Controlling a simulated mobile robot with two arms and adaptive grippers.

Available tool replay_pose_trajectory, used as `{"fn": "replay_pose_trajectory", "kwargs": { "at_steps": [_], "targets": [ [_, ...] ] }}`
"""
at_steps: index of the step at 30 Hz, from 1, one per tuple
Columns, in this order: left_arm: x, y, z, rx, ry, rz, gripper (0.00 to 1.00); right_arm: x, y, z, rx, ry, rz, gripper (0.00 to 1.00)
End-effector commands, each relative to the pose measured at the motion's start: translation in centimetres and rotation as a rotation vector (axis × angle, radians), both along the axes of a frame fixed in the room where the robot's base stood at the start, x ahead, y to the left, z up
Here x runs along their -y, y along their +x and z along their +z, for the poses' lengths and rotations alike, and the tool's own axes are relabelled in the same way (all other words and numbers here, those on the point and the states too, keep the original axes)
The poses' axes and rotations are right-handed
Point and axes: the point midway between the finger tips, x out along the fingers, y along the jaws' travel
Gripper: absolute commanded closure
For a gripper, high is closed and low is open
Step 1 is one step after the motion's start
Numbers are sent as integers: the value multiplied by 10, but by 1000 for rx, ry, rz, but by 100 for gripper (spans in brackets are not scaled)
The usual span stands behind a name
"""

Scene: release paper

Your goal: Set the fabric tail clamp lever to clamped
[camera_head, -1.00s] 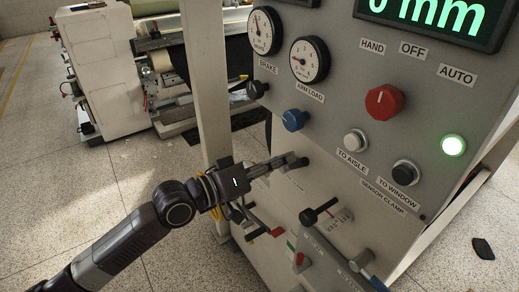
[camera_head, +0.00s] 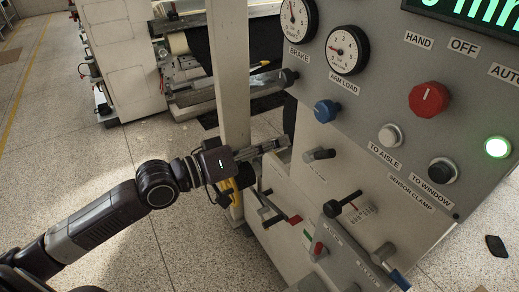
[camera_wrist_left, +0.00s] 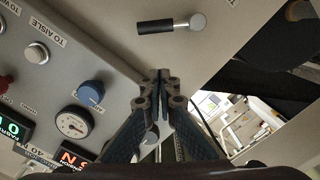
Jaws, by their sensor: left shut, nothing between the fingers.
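A short lever (camera_head: 320,154) with a round metal pivot and dark handle sits on the pale side of the machine, below the blue knob. In the left wrist view the lever (camera_wrist_left: 155,26) lies beyond the fingertips, its black handle pointing left from the pivot. I cannot read a label on it, so I cannot tell for sure that it is the tail clamp lever. My left gripper (camera_head: 285,143) is shut and empty, just left of this lever with a small gap. The closed fingertips also show in the left wrist view (camera_wrist_left: 163,75). My right gripper is not in view.
Below are a black-knobbed lever (camera_head: 345,203), red-handled levers (camera_head: 293,220) and a blue-handled lever (camera_head: 398,279). Above are a blue knob (camera_head: 326,110), gauges (camera_head: 347,49) and a red selector (camera_head: 429,99). A pale post (camera_head: 235,70) stands behind my gripper. Open floor lies left.

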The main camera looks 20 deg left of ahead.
Motion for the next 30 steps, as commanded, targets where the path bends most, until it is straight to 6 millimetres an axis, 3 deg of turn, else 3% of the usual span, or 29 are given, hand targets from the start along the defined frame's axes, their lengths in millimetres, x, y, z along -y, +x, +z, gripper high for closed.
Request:
{"fn": "replay_pose_trajectory", "kwargs": {
  "at_steps": [3, 12, 30],
  "targets": [
    [-11, -15, -4, -4, 5, -3, 100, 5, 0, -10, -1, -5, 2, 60],
    [-24, -29, 0, -2, 1, -1, 100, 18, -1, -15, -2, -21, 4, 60],
    [-26, -29, 1, 0, 0, 2, 100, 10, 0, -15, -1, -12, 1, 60]
  ]
}}
